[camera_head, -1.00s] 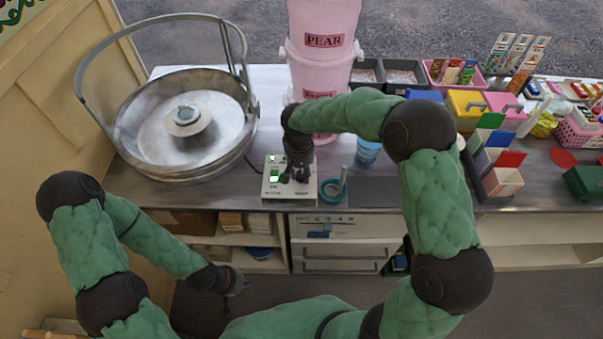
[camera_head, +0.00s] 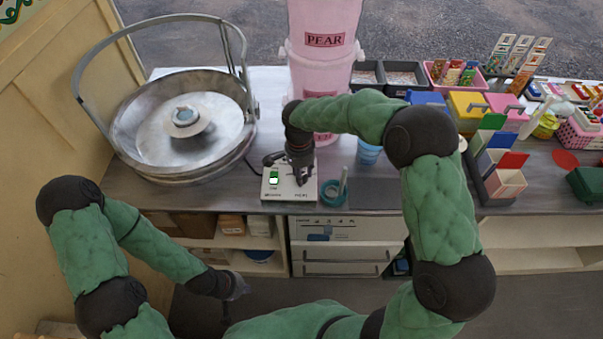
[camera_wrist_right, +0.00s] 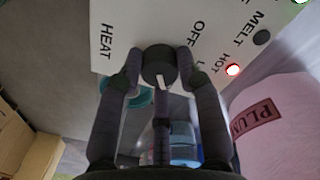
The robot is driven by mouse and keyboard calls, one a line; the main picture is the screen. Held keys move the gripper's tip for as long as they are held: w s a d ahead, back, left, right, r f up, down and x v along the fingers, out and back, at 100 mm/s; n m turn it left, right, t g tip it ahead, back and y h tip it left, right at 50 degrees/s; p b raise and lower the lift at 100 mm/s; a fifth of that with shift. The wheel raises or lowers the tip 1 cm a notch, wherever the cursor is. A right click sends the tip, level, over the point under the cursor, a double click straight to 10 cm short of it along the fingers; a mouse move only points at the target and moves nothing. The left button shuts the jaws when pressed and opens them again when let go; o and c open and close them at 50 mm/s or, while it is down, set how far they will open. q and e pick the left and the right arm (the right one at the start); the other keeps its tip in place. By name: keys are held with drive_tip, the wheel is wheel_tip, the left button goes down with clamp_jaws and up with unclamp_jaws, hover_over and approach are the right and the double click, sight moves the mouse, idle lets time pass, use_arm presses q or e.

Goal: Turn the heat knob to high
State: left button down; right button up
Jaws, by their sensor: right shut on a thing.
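The white control box (camera_head: 270,196) stands on the counter right of the metal pan, with a lit green switch (camera_head: 273,176). My right gripper (camera_head: 300,178) reaches down over the box's right side. In the right wrist view, the dark round heat knob (camera_wrist_right: 158,64) sits between the fingertips of my right gripper (camera_wrist_right: 157,72), which are shut on it. The knob's white pointer line points toward the bottom of that view. "HEAT" and "OFF" show on the panel (camera_wrist_right: 170,20); another label is partly hidden. My left gripper (camera_head: 236,286) hangs low before the shelves, its fingers unclear.
The metal pan (camera_head: 130,140) is left of the box. The pink container (camera_head: 325,75) is behind it.

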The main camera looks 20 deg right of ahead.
drive_tip(key=shift+m, duration=0.4)
drive_tip(key=o, duration=1.2)
drive_tip(key=shift+w, duration=0.1)
drive_tip(key=shift+c, duration=0.2)
drive_tip(key=shift+r, duration=0.15)
wheel_tip(320, 180, up, 12)
drive_tip(key=shift+w, duration=0.2)
drive_tip(key=shift+a, duration=0.1)
